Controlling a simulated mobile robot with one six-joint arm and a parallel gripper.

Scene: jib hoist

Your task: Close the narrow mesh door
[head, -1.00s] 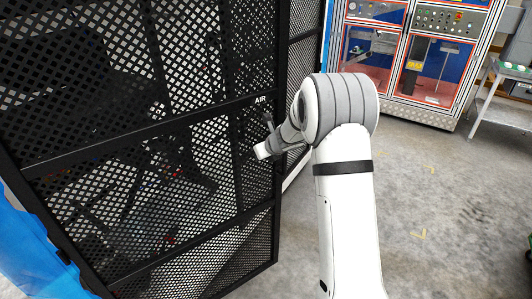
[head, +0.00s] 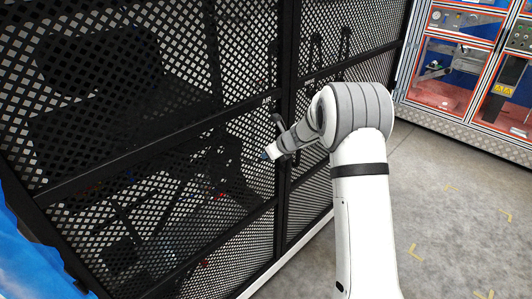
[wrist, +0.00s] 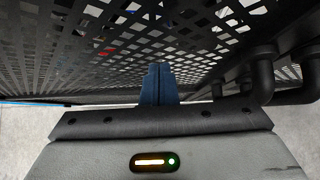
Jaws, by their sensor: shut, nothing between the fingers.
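The mesh door (head: 150,149) is a black perforated panel with a dark frame and a mid rail, filling the left of the head view. Its right edge stands close beside the adjoining mesh panel (head: 318,75); whether it is fully flush or latched I cannot tell. A dark bar handle (head: 278,122) sits near that edge. My gripper (head: 266,154) is at the door's outer face, just below the handle. In the wrist view its blue fingers (wrist: 158,84) are together and empty, pointing at the mesh. Contact with the mesh cannot be made out.
More dark handles show on the adjoining panel. In the wrist view thick black bars (wrist: 262,76) stand right of my fingers. An orange-framed machine cabinet (head: 470,75) stands at the back right. Grey floor (head: 450,220) is open on the right. A blue surface (head: 30,255) is at lower left.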

